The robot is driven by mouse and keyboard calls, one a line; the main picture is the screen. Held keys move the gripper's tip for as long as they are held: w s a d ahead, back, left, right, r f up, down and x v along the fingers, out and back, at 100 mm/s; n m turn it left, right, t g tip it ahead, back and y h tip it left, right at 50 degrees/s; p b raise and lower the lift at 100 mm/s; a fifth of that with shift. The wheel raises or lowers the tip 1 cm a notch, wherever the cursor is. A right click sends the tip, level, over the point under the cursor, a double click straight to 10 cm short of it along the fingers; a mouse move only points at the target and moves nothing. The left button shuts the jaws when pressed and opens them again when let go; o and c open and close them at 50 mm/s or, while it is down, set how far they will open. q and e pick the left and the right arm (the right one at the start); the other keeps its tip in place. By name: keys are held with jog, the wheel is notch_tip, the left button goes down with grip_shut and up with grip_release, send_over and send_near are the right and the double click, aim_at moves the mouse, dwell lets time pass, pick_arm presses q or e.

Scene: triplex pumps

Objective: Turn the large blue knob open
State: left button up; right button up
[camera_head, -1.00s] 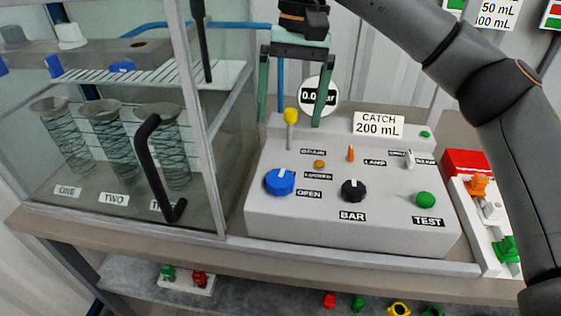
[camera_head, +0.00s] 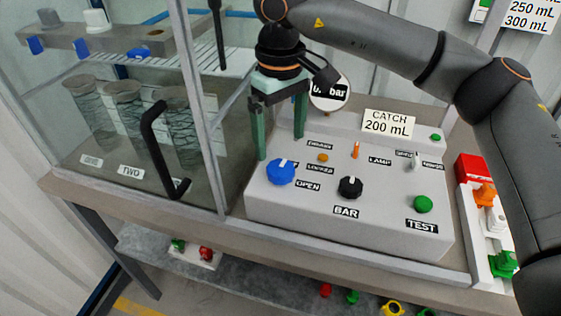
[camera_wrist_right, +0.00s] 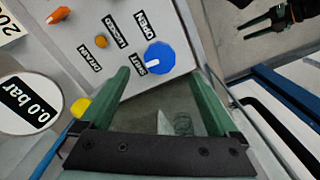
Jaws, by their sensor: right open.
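The large blue knob (camera_head: 280,172) sits on the left of the sloped grey panel (camera_head: 380,212). Its white pointer line shows in the right wrist view (camera_wrist_right: 160,57), turned toward the SHUT label (camera_wrist_right: 135,68). The OPEN label (camera_head: 307,186) is at the knob's lower right in the head view. My right gripper (camera_head: 281,147) is open and empty, its green fingers pointing down just above and behind the knob, not touching it. Part of my left gripper (camera_wrist_right: 252,20) shows at the top right of the right wrist view; its opening is unclear.
A black knob (camera_head: 350,187), green button (camera_head: 423,204), orange lever (camera_head: 355,150) and small orange lamp (camera_head: 323,157) share the panel. A yellow knob (camera_wrist_right: 81,107) stands near one finger. A glass cabinet with a black handle (camera_head: 160,150) is close on the left.

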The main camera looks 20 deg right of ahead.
aim_at(281, 167)
notch_tip(281, 167, down, 7)
jog(key=shift+r, duration=0.1)
dwell(0.3)
jog(key=c, duration=1.4)
